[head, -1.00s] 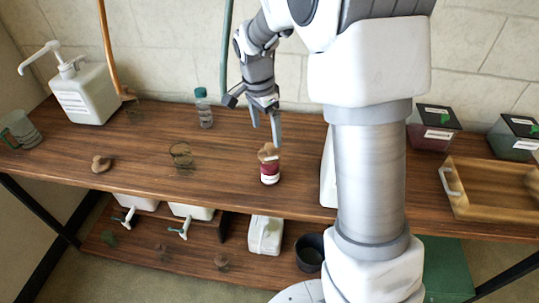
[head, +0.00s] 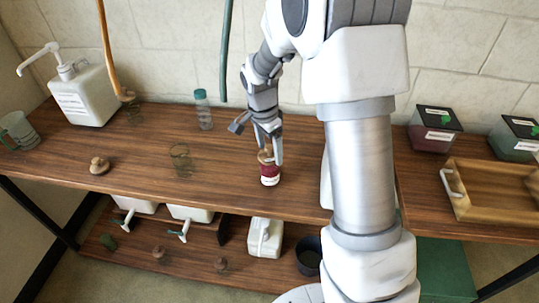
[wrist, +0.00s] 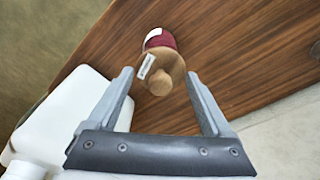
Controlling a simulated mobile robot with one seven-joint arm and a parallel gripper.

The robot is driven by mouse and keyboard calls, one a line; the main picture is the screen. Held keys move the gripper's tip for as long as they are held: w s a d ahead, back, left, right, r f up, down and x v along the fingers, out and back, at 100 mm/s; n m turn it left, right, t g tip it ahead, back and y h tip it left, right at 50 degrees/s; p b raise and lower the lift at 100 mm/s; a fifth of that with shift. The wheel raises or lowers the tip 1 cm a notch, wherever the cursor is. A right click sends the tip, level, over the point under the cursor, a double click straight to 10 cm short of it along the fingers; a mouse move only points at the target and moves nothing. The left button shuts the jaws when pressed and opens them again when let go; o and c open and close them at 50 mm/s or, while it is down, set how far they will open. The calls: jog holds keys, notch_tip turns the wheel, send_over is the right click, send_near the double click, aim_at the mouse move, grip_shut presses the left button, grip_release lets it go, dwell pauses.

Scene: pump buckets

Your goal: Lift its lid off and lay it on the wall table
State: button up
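A small jar with dark red contents and a white label (head: 270,175) stands upright on the wooden wall table (head: 225,176), near its front edge. Its round wooden lid with a knob (wrist: 160,83) is on the jar and carries a small white tag. My gripper (head: 271,157) points down at the jar, its fingers at about lid height in the head view. In the wrist view the gripper (wrist: 160,78) is open, with a finger on each side of the lid and a gap to both. The fingers partly hide the lid in the head view.
A white jug (wrist: 62,120) stands close by the left finger in the wrist view. A loose wooden lid (head: 99,166), a clear glass (head: 181,157), a teal-capped bottle (head: 203,112) and a pump bottle (head: 85,95) stand left. A wooden tray (head: 500,212) is at right. The table around the jar is clear.

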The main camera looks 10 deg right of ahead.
jog(key=c, duration=0.8)
